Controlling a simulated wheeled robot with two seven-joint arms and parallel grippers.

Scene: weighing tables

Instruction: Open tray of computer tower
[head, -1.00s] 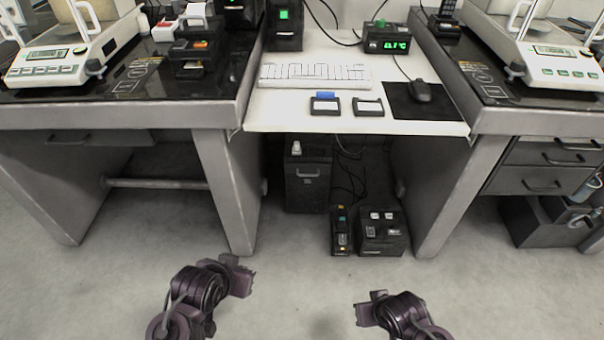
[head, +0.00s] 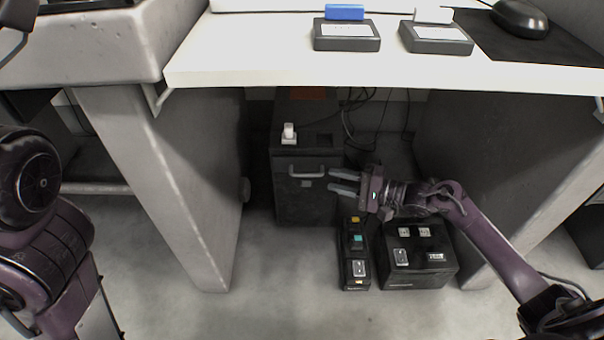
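The computer tower (head: 305,200) is a dark box standing on the floor under the white desk. A light handle (head: 306,171) shows high on its front face, and I see no tray standing out from it. My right gripper (head: 344,182) reaches in from the right, its two fingers apart and pointing left at the handle. Nothing shows between the fingers; a small gap to the handle seems to remain. My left arm shows at the left edge, but its gripper is outside the view.
A small white object (head: 289,134) stands on the tower. Two low black boxes, one narrow (head: 354,255) and one wider (head: 418,262), sit on the floor under my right gripper. The white desk (head: 380,72) hangs above, with a grey table leg (head: 165,170) to the left. Cables hang behind.

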